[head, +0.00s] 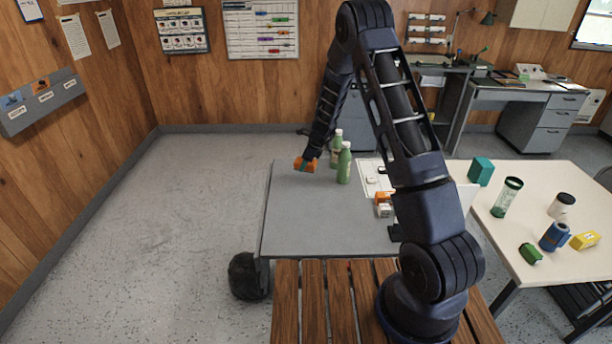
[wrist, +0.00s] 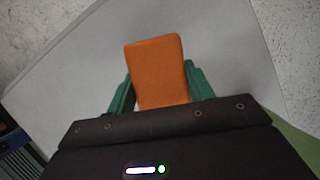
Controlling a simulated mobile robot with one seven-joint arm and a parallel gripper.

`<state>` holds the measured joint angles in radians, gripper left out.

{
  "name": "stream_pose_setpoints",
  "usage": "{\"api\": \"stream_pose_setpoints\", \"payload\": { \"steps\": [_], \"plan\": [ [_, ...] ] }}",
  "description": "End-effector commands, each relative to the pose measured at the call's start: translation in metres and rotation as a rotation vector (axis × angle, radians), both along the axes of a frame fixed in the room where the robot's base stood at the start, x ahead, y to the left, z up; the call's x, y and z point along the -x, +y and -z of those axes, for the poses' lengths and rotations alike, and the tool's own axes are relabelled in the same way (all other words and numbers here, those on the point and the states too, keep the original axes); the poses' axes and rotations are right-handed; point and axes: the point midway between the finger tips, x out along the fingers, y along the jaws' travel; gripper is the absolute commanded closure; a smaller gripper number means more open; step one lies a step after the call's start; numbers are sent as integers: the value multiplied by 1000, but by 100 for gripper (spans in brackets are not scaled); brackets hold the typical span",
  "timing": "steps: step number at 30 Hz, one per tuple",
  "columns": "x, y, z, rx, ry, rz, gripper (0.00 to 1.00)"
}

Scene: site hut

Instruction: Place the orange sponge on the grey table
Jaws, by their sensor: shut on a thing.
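The orange sponge (wrist: 157,66) is held between the green fingers of my gripper (wrist: 160,90) in the wrist view. In the head view, the sponge (head: 300,164) is at the end of my arm, over the far left part of the grey table (head: 305,225). My gripper (head: 306,158) is shut on it. The grey table top (wrist: 70,85) also fills much of the wrist view behind the sponge. I cannot tell whether the sponge touches the table top.
Two green bottles, a nearer one (head: 344,164) and a farther one (head: 336,146), stand right of my gripper. An orange and white item (head: 383,204) lies farther right. A cream table (head: 560,185) holds several objects. The grey table's front left is clear.

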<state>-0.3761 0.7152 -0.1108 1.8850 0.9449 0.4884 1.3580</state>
Motion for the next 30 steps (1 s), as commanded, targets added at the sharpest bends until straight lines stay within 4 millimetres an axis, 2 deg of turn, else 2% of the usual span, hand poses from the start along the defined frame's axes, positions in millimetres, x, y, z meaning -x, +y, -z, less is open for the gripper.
{"api": "stream_pose_setpoints", "payload": {
  "steps": [3,11,18,30],
  "plan": [
    [0,0,15,0,1,1,69],
    [0,0,30,-1,2,0,69],
    [0,0,61,0,1,1,69],
    [0,0,65,0,0,0,69]
  ]
}}
